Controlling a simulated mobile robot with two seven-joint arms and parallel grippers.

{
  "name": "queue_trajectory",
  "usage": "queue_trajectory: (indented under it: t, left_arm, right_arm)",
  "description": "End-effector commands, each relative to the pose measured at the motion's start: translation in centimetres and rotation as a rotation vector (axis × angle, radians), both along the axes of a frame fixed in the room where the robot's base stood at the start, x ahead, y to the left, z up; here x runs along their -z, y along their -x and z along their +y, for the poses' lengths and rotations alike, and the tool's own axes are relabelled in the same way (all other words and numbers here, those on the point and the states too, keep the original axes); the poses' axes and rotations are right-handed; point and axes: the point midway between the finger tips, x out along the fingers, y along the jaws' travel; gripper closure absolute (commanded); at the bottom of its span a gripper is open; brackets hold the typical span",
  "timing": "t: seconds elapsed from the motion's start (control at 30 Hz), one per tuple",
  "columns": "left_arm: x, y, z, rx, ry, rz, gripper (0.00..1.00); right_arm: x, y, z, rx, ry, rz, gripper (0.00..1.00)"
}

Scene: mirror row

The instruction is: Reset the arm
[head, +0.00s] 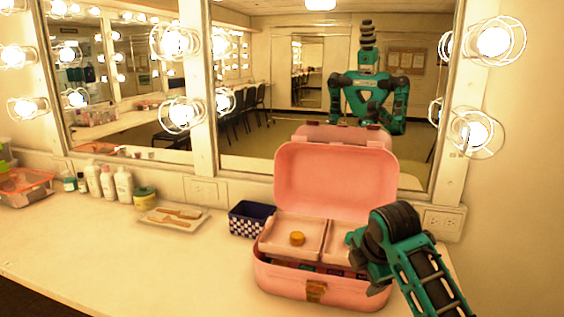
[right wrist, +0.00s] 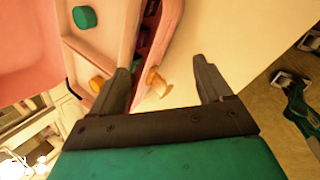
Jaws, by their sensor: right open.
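My right gripper (head: 356,246) is over the right part of the open pink case (head: 322,280), coming in from the right. In the right wrist view my right gripper (right wrist: 163,88) is open, its two dark fingers apart with nothing held. The case's brass latch (right wrist: 156,82) shows between and beyond the fingers. An orange round piece (head: 297,238) lies in the case's left tray, and a teal round piece (right wrist: 84,17) shows in a tray in the right wrist view. My arm hides part of the right tray. My left gripper is not directly in view.
The case stands on a cream counter (head: 120,250) before lit mirrors. Left of it are a blue checkered box (head: 251,219), a white tray (head: 174,216) with brown items, several bottles and an orange-rimmed basket (head: 25,185). The counter's front left is clear.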

Motion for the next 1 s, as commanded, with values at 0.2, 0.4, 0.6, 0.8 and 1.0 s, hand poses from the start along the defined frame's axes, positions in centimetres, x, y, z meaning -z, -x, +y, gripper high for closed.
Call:
queue_trajectory:
  t: [0.2,0.4,0.6,0.8,1.0]
  left_arm:
    - [0.2,0.4,0.0,0.000,0.000,0.008,0.57]
    - [0.3,0.5,0.0,-0.001,0.000,0.010,0.57]
    - [0.3,0.5,0.0,-0.001,0.000,0.010,0.57]
    - [0.3,0.5,0.0,-0.001,0.000,0.011,0.57]
    - [0.3,0.5,0.0,-0.001,0.000,0.010,0.57]
  right_arm:
    - [7.2,8.2,-0.1,0.361,-0.225,0.060,0.21]
    - [11.2,16.2,-0.8,0.727,-0.404,0.110,0.21]
    - [12.7,24.0,-1.9,1.087,-0.543,0.141,0.21]
    - [12.6,29.5,-3.0,1.358,-0.628,0.149,0.21]
    - [12.2,33.2,-3.7,1.560,-0.693,0.138,0.21]
